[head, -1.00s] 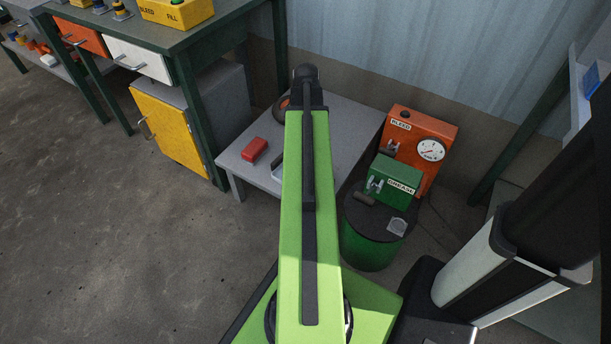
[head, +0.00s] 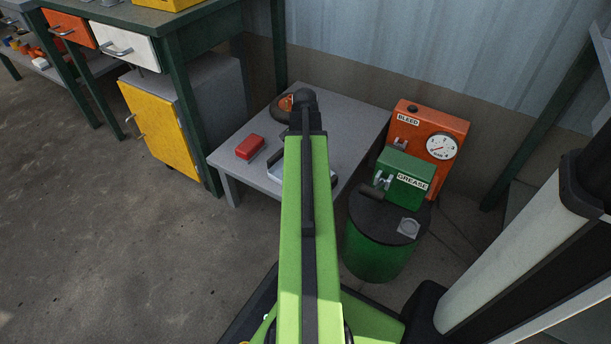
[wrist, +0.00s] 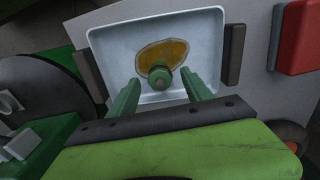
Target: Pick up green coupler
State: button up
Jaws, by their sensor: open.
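The green coupler (wrist: 160,80) shows in the wrist view as a round, knobbed piece in a pale tray (wrist: 112,48). It stands at the near edge of a yellow-brown oily puddle (wrist: 165,52). My gripper (wrist: 159,77) is open, with one green finger on each side of the coupler in the picture. I cannot tell how far above the tray the fingertips are, and no contact shows. In the head view a corner of the tray (head: 272,174) shows beside my arm, which hides the coupler and my gripper.
The tray has dark handles (wrist: 233,55) on both sides and sits on a low grey table (head: 235,160). A red box (head: 250,147) lies to its left. A green drum (head: 375,250) with a grease box (head: 405,175) and an orange bleed unit (head: 430,125) stand right.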

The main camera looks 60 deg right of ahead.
notch_tip(320, 180, down, 2)
jog(key=shift+f+b, duration=0.1)
jog(key=shift+b, duration=0.25)
jog(key=shift+r, duration=0.25)
grip_shut()
jog(key=r+p, duration=0.1)
jog(key=p, duration=0.1)
jog(key=r+p, duration=0.2)
jog(key=s+r+p, duration=0.1)
jog(key=r, duration=0.1)
jog(key=shift+d+r+p, duration=0.1)
jog(key=shift+r+p, duration=0.1)
jog(key=shift+p, duration=0.2)
jog(key=s+d+r+p, duration=0.3)
jog(key=s+r+p, duration=0.2)
jog(key=s, duration=0.5)
jog(key=shift+d+r+p, duration=0.15)
jog(key=shift+r+p, duration=0.2)
